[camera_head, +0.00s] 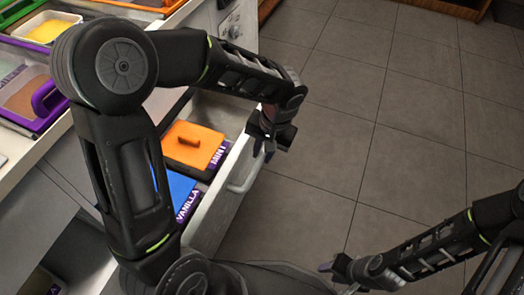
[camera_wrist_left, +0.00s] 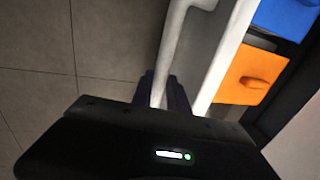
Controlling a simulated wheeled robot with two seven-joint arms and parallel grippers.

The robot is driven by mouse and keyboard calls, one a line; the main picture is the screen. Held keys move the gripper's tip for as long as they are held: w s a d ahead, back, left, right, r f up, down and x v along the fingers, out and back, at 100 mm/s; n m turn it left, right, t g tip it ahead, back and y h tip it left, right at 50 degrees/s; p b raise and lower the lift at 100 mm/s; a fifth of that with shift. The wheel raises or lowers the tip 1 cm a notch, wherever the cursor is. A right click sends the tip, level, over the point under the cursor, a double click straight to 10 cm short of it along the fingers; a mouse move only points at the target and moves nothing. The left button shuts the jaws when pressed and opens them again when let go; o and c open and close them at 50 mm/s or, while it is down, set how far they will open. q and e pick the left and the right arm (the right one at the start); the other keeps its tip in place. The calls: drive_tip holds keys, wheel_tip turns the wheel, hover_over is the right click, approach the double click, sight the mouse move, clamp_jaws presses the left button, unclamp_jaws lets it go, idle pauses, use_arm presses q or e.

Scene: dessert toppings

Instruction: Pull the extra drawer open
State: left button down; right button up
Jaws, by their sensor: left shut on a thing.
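The drawer (camera_head: 215,213) stands pulled out from the counter, with its white front facing the floor on the right. It holds an orange-lidded tub marked MINT (camera_head: 190,146) and a blue-lidded tub marked VANILLA (camera_head: 180,188). My left gripper (camera_head: 264,150) is at the far end of the white handle (camera_head: 243,178). In the left wrist view the fingers (camera_wrist_left: 166,92) are shut around the handle (camera_wrist_left: 173,45), and the orange lid (camera_wrist_left: 250,75) shows beyond the drawer front. My right gripper (camera_head: 338,268) is low in the head view, apart from the drawer; its opening is unclear.
The counter (camera_head: 40,165) on the left holds a tub with yellow topping (camera_head: 48,31) and a purple-framed tub (camera_head: 45,100). My left arm hides part of the counter and drawer. The tiled floor (camera_head: 385,110) to the right is clear.

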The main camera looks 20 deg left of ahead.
use_arm(q)
drive_tip(key=c, duration=1.3)
unclamp_jaws()
drive_tip(key=shift+r, duration=0.1)
wheel_tip(320, 180, up, 8)
drive_tip(key=d+p, duration=0.1)
drive_tip(key=p, duration=0.1)
drive_tip(key=shift+d+f, duration=0.25)
